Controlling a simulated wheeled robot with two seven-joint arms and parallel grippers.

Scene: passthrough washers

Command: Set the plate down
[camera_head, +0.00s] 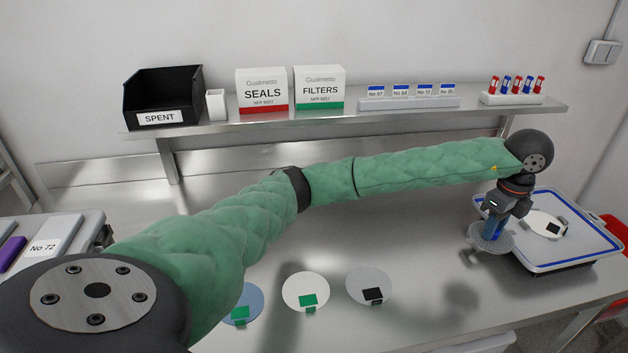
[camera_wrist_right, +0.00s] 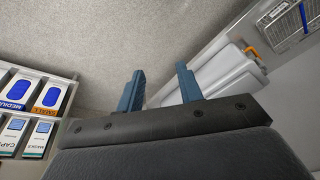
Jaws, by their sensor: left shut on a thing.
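My left gripper (camera_head: 495,228) is at the right of the head view, pointing down, its blue fingers shut on a round grey speckled plate (camera_head: 482,242). The plate is held roughly level beside the left edge of a blue-rimmed white tray (camera_head: 575,262); it appears to be above the bench, though the gap is hard to judge. A white disc (camera_head: 538,217) with a black tab lies in the tray. My right gripper (camera_wrist_right: 160,90) shows only in its wrist view, with its blue fingers apart and nothing between them.
On the steel bench (camera_head: 420,318) lie a blue disc (camera_head: 254,297), a white disc (camera_head: 306,284) and a grey disc (camera_head: 369,280), each with a tab. A shelf behind holds a SPENT bin (camera_head: 158,100), a SEALS box (camera_head: 262,92) and a FILTERS box (camera_head: 320,88).

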